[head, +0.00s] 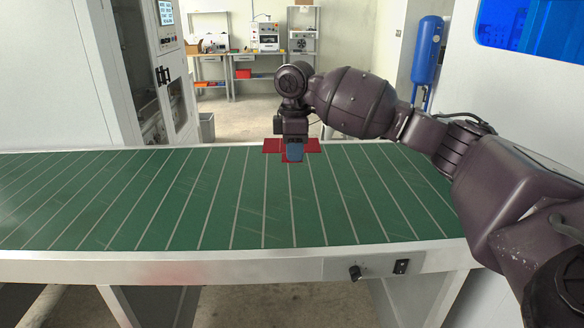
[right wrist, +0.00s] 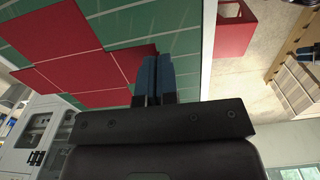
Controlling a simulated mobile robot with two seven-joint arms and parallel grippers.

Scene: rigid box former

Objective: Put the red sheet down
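The red sheet (head: 272,146) is flat and cross-shaped with fold lines. In the head view it is at the far edge of the green conveyor (head: 210,205), partly hidden behind my right gripper (head: 293,157). The right gripper points down with its blue fingers close together. In the right wrist view the sheet (right wrist: 65,57) spreads left from the fingers (right wrist: 158,62), and one flap runs to the fingertips, which look shut on it. I cannot tell whether the sheet touches the belt. My left gripper is not in view.
The belt is bare to the left, in front and to the right of the sheet. A grey machine cabinet (head: 160,75) stands behind the conveyor at left. A red crate (right wrist: 235,30) shows on the floor beyond the conveyor's edge. A blue tank (head: 427,52) is at back right.

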